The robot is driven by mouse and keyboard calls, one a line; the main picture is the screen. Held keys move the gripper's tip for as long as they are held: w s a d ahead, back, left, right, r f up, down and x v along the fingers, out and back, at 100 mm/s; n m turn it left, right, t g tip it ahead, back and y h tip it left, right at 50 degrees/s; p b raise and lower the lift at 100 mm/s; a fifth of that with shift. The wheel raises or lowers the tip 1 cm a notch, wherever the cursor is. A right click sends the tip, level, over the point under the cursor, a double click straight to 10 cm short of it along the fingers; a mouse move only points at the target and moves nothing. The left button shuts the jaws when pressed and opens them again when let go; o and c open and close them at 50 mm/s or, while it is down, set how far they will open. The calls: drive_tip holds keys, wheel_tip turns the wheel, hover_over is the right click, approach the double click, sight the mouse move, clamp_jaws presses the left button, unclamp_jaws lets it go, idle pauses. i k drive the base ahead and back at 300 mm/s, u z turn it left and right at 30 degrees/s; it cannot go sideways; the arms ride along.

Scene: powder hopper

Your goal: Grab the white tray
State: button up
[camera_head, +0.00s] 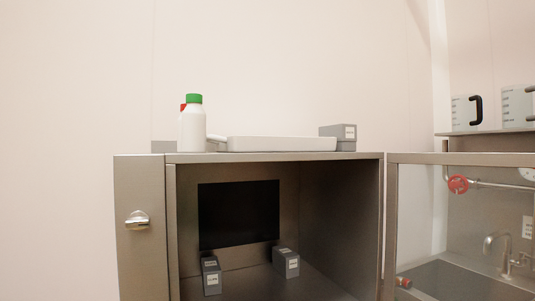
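The white tray (281,144) lies flat on top of the steel cabinet (272,156), right of a white bottle with a green cap (193,127). It is seen nearly edge-on, so its inside is hidden. A grey box with a label (340,135) stands at the tray's right end, partly behind it. My gripper is not in view.
The cabinet's front is open, with two small grey boxes (211,275) (286,262) inside. At right are a sink faucet (495,243), a red valve (458,184) and jugs (466,111) on a shelf.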

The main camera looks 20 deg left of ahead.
sight(232, 144)
drive_tip(key=u, duration=2.95)
drive_tip(key=k, duration=1.45)
drive_tip(key=z, duration=1.45)
drive_tip(key=i, duration=0.95)
drive_tip(key=u, duration=0.05)
